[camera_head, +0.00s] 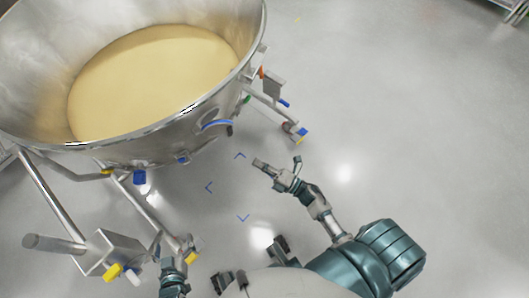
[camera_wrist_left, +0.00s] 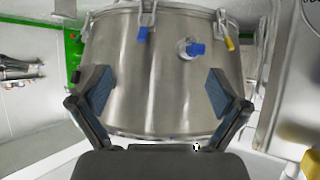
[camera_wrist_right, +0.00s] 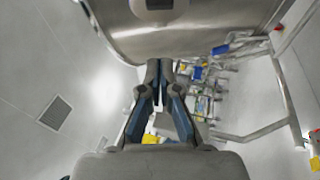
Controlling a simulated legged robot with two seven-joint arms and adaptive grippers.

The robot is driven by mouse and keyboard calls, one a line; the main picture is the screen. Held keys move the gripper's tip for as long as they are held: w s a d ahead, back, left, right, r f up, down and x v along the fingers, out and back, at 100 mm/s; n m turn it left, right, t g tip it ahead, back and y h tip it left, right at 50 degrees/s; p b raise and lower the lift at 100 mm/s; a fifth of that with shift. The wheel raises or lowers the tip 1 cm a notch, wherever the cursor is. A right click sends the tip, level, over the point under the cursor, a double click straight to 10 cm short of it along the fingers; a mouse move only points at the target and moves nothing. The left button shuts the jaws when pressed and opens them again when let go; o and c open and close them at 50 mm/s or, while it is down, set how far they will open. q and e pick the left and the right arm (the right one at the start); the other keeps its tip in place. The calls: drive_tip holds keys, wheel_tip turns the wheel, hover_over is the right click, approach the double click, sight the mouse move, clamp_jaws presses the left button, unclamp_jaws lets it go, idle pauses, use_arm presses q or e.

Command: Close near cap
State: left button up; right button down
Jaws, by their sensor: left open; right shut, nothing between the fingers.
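A large steel bowl (camera_head: 150,128) of tan powder (camera_head: 155,78) fills the upper left of the head view. On its side is a round port with a blue rim (camera_head: 217,124). The left wrist view shows a blue cap (camera_wrist_left: 195,50) on a short steel stub, with blue and yellow latch ends beside it. I cannot tell which part is the near cap. My left gripper (camera_head: 172,243) is open below the bowl; its fingers (camera_wrist_left: 158,92) are spread and empty, facing the steel wall. My right gripper (camera_head: 260,164) is shut and empty, right of the bowl; its fingertips (camera_wrist_right: 160,70) point at steel.
Steel legs (camera_head: 52,195) with blue and yellow fittings stand around the bowl. A grey box (camera_head: 107,252) sits at lower left. Blue corner marks (camera_head: 209,187) lie on the floor. The floor (camera_head: 420,130) is clear to the right. A floor grate (camera_wrist_right: 54,113) shows in the right wrist view.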

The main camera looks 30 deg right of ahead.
sight(231, 135)
drive_tip(key=w+a+r, duration=0.2)
drive_tip(key=w+a, duration=0.3)
drive_tip(key=w+d, duration=0.2)
drive_tip(key=w, duration=0.1)
drive_tip(key=w+d, duration=0.1)
drive_tip(key=shift+w+r, duration=0.35)
drive_tip(key=shift+w, duration=0.2)
use_arm(q)
wheel_tip(231, 135, up, 12)
drive_tip(key=w+d+t+h+b, duration=0.2)
drive_tip(key=t+b, duration=0.3)
drive_tip(key=t, duration=0.5)
drive_tip(key=shift+w+n, duration=0.15)
drive_tip(key=shift+n, duration=0.15)
use_arm(e)
drive_tip(key=w+d+r+n+g+y, duration=0.1)
drive_tip(key=w+r+n+g+y, duration=0.1)
drive_tip(key=w+n+g+y, duration=0.3)
drive_tip(key=shift+w+r+n+g+y, duration=0.2)
drive_tip(key=shift+w+n+g+y, duration=0.2)
drive_tip(key=shift+w+n+g, duration=0.35)
